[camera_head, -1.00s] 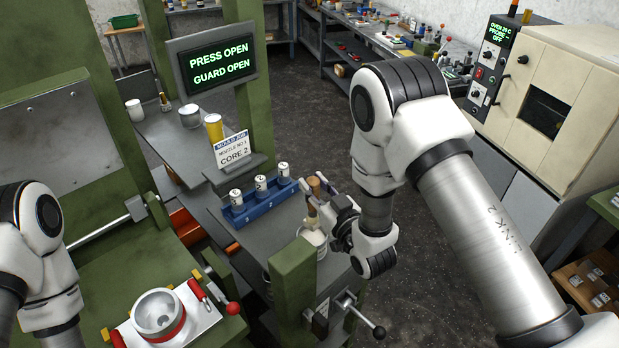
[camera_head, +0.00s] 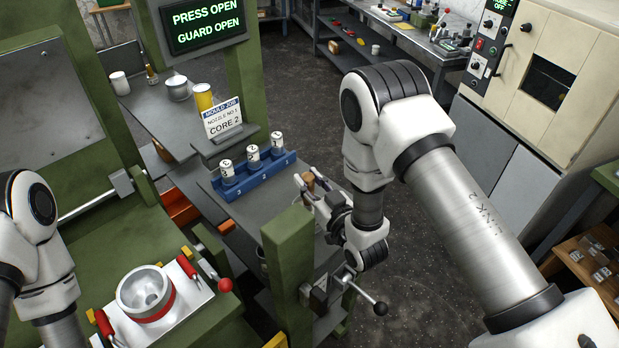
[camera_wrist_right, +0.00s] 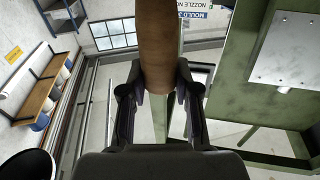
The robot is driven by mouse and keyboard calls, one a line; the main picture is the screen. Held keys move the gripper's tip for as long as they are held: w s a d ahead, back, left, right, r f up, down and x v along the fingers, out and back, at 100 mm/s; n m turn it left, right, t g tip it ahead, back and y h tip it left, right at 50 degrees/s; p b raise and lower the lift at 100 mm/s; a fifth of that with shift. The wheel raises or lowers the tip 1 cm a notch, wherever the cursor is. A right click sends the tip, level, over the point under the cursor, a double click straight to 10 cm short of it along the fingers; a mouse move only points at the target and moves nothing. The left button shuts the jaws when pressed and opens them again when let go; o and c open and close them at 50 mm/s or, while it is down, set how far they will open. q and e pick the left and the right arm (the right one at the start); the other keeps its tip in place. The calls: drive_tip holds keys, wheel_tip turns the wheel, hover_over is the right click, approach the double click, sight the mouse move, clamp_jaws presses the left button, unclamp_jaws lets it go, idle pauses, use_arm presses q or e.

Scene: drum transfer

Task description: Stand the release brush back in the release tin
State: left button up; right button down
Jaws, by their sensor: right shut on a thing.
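The release brush shows in the head view as a short brown wooden handle (camera_head: 309,182), partly covered by the fingers. My right gripper (camera_head: 316,190) is shut on it, beside the green post. In the right wrist view the brown handle (camera_wrist_right: 158,45) stands between the two dark fingers (camera_wrist_right: 158,95). The bristle end is hidden. The release tin cannot be made out in the head view now; the gripper and green post cover that spot. I cannot tell whether the brush is inside it. My left arm shows at the left edge, with its gripper out of view.
A green post (camera_head: 287,255) stands close to the right gripper, with a black-knobbed lever (camera_head: 380,308) below. A blue rack (camera_head: 252,176) holds three labelled white pots. A job card (camera_head: 224,118) and yellow cylinder (camera_head: 203,97) stand behind. A mould (camera_head: 146,293) sits at lower left.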

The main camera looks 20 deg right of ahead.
use_arm(q)
drive_tip(key=shift+s+f, duration=0.15)
drive_tip(key=shift+s, duration=0.05)
use_arm(e)
drive_tip(key=shift+s+f, duration=0.25)
use_arm(q)
drive_tip(key=shift+w, duration=0.1)
use_arm(e)
drive_tip(key=shift+w, duration=0.1)
drive_tip(key=c, duration=0.8)
unclamp_jaws()
drive_tip(key=shift+o, duration=0.2)
drive_tip(key=shift+r, duration=0.1)
wheel_tip(320, 180, up, 10)
drive_tip(key=shift+f, duration=0.1)
